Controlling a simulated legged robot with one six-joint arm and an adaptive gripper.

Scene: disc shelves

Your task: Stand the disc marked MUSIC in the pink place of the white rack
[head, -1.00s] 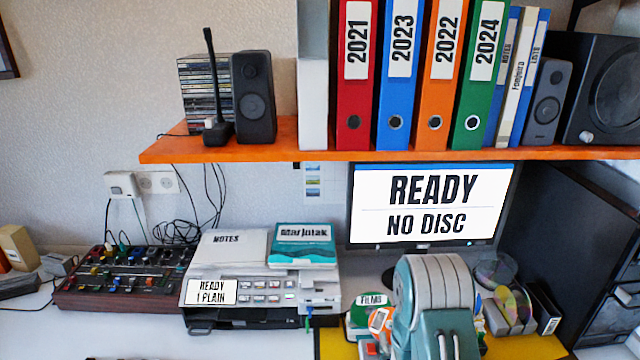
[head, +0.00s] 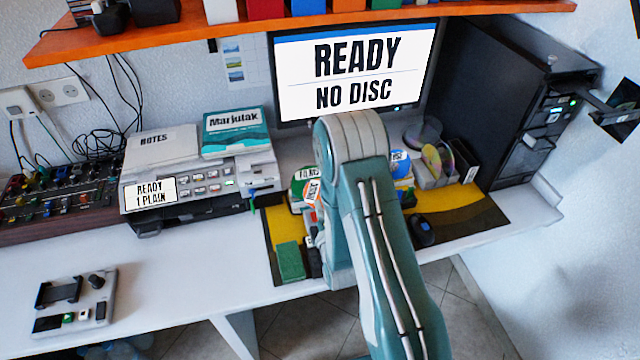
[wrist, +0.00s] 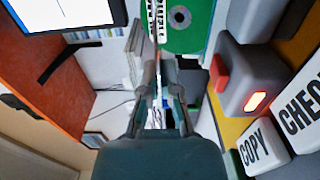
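I cannot pick out a disc that reads MUSIC. Several discs (head: 431,158) stand in a pale rack (head: 430,181) right of my arm in the head view; no pink place shows. A green disc marked FILMS (head: 308,173) and a blue-labelled disc (head: 400,160) are on either side of my arm. In the wrist view a green disc (wrist: 190,28) with a white label lies beyond my gripper (wrist: 158,72). The fingers are apart, with a thin pale edge showing between them; I cannot tell whether they touch it. The gripper is hidden behind my arm in the head view.
A grey box with a red button (wrist: 219,74) and a lit lamp is close right of the fingers, beside COPY (wrist: 255,147) and CHECK blocks. The monitor (head: 355,70) reads READY, NO DISC. A printer (head: 190,185) stands left.

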